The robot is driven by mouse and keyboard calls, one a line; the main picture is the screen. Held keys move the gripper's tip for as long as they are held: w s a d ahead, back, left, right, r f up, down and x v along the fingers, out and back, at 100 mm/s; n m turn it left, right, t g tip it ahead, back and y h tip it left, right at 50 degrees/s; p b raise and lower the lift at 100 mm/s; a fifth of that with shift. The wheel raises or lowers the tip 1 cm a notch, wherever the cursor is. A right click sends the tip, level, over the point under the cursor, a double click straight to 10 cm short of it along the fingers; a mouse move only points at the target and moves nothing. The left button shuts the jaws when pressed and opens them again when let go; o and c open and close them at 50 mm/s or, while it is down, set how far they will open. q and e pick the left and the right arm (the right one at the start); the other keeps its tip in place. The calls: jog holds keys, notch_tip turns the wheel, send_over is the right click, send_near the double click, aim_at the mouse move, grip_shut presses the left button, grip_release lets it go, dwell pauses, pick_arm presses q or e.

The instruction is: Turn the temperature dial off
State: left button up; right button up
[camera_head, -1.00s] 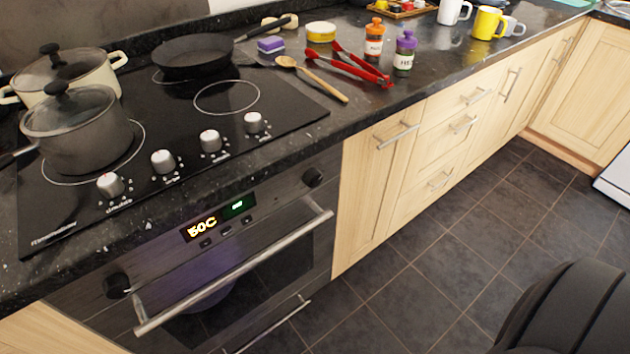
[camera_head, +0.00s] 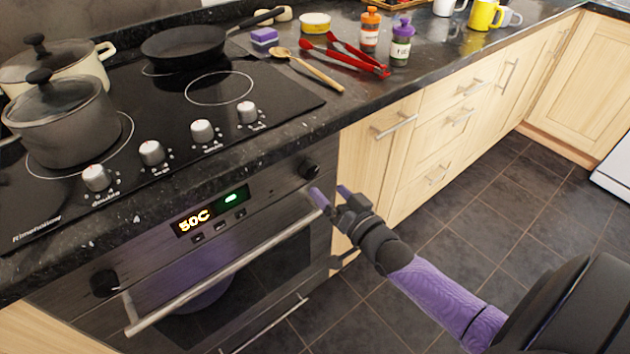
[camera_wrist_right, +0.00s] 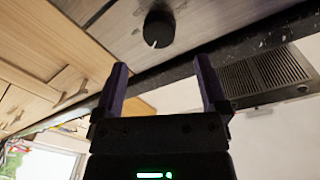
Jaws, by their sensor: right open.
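The oven front has two black dials, a right one (camera_head: 309,169) and a left one (camera_head: 104,283). I cannot read which one is the temperature dial. The lit display (camera_head: 195,220) between them reads 50C, with a green light beside it. My right gripper (camera_head: 331,194) is open and empty, its purple fingers just below and to the right of the right dial, apart from it. In the right wrist view a round black dial (camera_wrist_right: 158,29) with a pale mark sits beyond the open fingers (camera_wrist_right: 162,80). My left gripper is not in view.
The oven handle (camera_head: 230,275) runs across the door below the dials, close to my right gripper. The granite counter edge (camera_head: 370,115) overhangs above. Several silver hob knobs (camera_head: 202,131), a pot (camera_head: 62,120) and a pan (camera_head: 200,45) are on top.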

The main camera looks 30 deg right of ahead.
aim_at(312, 174)
jog(key=w, duration=0.1)
jog(key=w+b, duration=0.1)
jog(key=w, duration=0.3)
jog(key=shift+f+b, duration=0.25)
jog(key=shift+b, duration=0.15)
jog(key=shift+w+r, duration=0.1)
jog(key=shift+w, duration=0.3)
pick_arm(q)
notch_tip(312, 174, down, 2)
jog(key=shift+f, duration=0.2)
pick_arm(e)
grip_shut()
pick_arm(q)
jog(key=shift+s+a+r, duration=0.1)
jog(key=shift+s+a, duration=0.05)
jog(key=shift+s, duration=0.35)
pick_arm(e)
jog(key=shift+n, duration=0.3)
